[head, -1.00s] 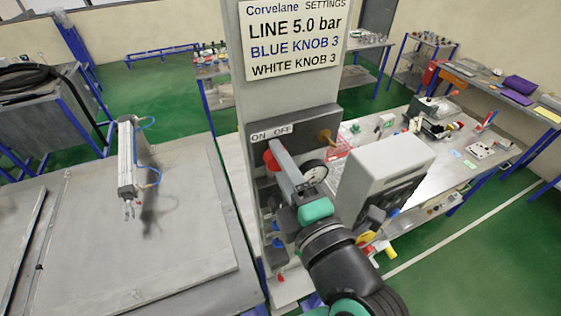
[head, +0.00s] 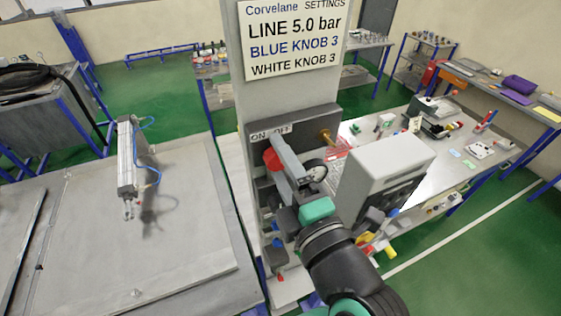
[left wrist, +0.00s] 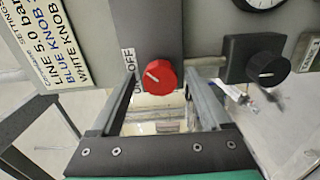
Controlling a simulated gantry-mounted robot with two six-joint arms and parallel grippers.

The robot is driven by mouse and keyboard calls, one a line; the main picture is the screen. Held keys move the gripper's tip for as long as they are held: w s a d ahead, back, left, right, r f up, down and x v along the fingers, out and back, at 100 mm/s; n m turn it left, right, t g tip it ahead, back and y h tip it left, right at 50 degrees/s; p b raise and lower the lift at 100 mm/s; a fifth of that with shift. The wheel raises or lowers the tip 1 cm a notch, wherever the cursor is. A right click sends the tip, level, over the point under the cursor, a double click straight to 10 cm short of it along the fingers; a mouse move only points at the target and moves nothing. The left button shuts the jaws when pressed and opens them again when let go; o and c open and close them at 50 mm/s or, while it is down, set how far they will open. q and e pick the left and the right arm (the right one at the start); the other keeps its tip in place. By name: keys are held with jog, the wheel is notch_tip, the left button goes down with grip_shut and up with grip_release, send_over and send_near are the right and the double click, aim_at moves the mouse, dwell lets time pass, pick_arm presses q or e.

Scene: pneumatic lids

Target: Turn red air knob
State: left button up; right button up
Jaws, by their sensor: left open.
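The red knob (head: 269,160) is on the dark panel below the ON OFF label (head: 271,132), partly hidden by my left gripper (head: 283,152) in the head view. In the left wrist view the red knob (left wrist: 160,78) shows whole, its white pointer line slanting to the upper left. My left gripper (left wrist: 159,64) is open there, with one finger on each side of the knob. A gap shows on both sides, and I cannot tell how deep the fingers reach. My right gripper is not in view.
A black knob (left wrist: 268,68) sits right of the red one in the left wrist view. A pressure gauge (head: 314,170), a brass fitting (head: 326,137) and a grey box (head: 385,165) crowd the gripper's right. The settings sign (head: 293,38) is above.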

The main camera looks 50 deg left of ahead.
pick_arm(q)
jog(key=shift+d, duration=0.35)
jog(key=b+v, duration=0.3)
jog(key=v, duration=0.8)
jog(key=shift+b, duration=0.35)
jog(key=shift+a, duration=0.15)
